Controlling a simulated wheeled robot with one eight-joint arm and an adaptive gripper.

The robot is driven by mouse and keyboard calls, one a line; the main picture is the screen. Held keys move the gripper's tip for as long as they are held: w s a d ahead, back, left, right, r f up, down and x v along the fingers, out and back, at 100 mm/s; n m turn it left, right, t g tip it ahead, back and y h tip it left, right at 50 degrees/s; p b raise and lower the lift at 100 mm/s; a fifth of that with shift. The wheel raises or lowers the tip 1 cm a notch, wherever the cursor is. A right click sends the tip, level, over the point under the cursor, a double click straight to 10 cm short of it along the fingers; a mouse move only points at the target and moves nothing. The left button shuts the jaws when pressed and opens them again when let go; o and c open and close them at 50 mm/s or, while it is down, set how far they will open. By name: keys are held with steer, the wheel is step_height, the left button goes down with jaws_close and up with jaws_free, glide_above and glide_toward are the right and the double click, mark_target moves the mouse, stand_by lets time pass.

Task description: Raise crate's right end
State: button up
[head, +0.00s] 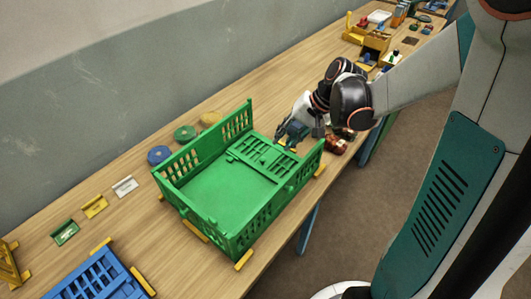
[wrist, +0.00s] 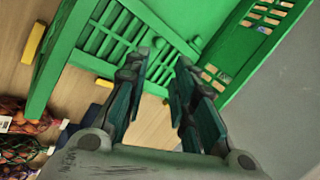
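The green crate (head: 215,190) stands on the wooden table with its two long sides and its left end upright. Its right end, a slatted green panel (head: 262,155), appears folded down inside, low over the crate's floor. My gripper (head: 290,145) is at the crate's right side, by the outer edge of that panel. In the wrist view my gripper (wrist: 165,62) is open, with nothing between its fingers. The slatted panel (wrist: 128,36) lies just beyond the fingertips there; I cannot tell whether they touch it.
Yellow blocks (head: 244,260) sit around the crate's base. Netted red goods (head: 336,145) lie right of it. Blue (head: 159,155), green (head: 185,132) and yellow (head: 210,118) discs lie behind. A blue crate (head: 98,278) is at lower left. The table's front edge is close.

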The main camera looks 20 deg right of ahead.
mark_target(267, 163)
steer(key=b+x, duration=0.3)
steer(key=x, duration=0.8)
jaws_close()
